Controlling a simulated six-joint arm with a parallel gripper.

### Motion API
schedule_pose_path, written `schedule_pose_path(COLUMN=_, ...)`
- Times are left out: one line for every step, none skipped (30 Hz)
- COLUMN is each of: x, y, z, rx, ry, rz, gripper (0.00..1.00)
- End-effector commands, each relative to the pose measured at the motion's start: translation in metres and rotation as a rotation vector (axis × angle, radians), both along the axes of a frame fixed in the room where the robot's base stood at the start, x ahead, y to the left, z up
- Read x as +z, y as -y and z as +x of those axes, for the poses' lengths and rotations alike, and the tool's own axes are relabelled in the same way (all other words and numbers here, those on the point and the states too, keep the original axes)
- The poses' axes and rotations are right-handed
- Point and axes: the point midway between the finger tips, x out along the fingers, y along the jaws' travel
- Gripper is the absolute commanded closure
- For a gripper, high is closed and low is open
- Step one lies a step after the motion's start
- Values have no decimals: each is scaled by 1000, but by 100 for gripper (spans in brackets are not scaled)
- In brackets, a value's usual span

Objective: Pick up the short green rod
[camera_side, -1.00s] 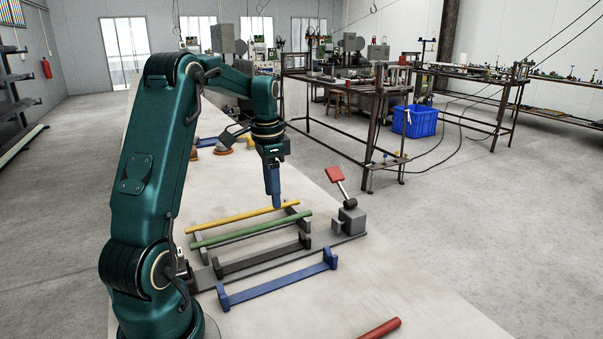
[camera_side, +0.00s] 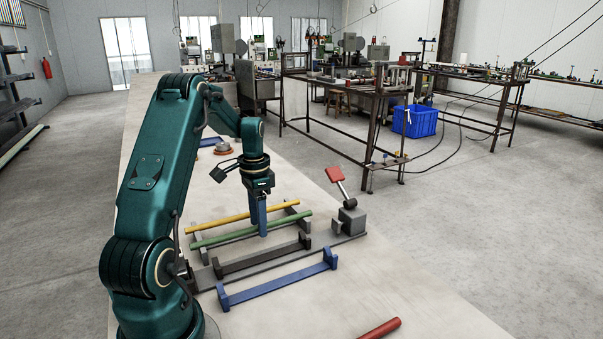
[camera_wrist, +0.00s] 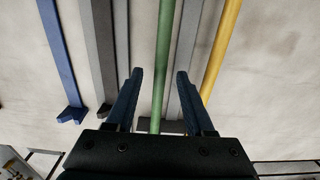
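A green rod (camera_side: 222,239) rests across the supports on the bench, beside a yellow rod (camera_side: 222,220). It is the only green rod I see. My gripper (camera_side: 262,233) points down at the green rod near its middle, with the fingertips close to it in the side view. In the wrist view my gripper (camera_wrist: 159,76) is open, and the green rod (camera_wrist: 163,60) runs between its two fingers with a gap on each side. The yellow rod (camera_wrist: 222,45) lies outside the right finger. Whether the fingertips reach down past the green rod is unclear.
A dark grey holder (camera_side: 262,259) and a blue holder (camera_side: 280,285) lie nearer the camera. A grey clamp with a red handle (camera_side: 335,174) stands to the right. A red rod (camera_side: 381,329) lies at the front.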

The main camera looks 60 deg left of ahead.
Motion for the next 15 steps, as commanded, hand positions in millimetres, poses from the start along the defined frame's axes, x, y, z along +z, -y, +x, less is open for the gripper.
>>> schedule_pose_path(x=0, y=0, z=0, rx=0, ry=0, rz=0, gripper=65)
schedule_pose_path(x=0, y=0, z=0, rx=0, ry=0, rz=0, gripper=77)
schedule_pose_path(x=0, y=0, z=0, rx=0, ry=0, rz=0, gripper=92)
schedule_pose_path(x=0, y=0, z=0, rx=0, ry=0, rz=0, gripper=100)
schedule_pose_path(x=0, y=0, z=0, rx=0, ry=0, rz=1, gripper=100)
schedule_pose_path(x=0, y=0, z=0, rx=0, ry=0, rz=1, gripper=100)
schedule_pose_path(x=0, y=0, z=0, rx=0, ry=1, rz=1, gripper=100)
schedule_pose_path(x=0, y=0, z=0, rx=0, ry=1, rz=1, gripper=100)
schedule_pose_path(x=1, y=0, z=0, rx=0, ry=1, rz=1, gripper=100)
schedule_pose_path(x=1, y=0, z=0, rx=0, ry=1, rz=1, gripper=100)
schedule_pose_path(x=1, y=0, z=0, rx=0, ry=1, rz=1, gripper=100)
schedule_pose_path(x=1, y=0, z=0, rx=0, ry=1, rz=1, gripper=100)
schedule_pose_path(x=1, y=0, z=0, rx=0, ry=1, rz=1, gripper=100)
schedule_pose_path(x=2, y=0, z=0, rx=0, ry=1, rz=2, gripper=100)
schedule_pose_path(x=4, y=-1, z=1, rx=0, ry=2, rz=3, gripper=100)
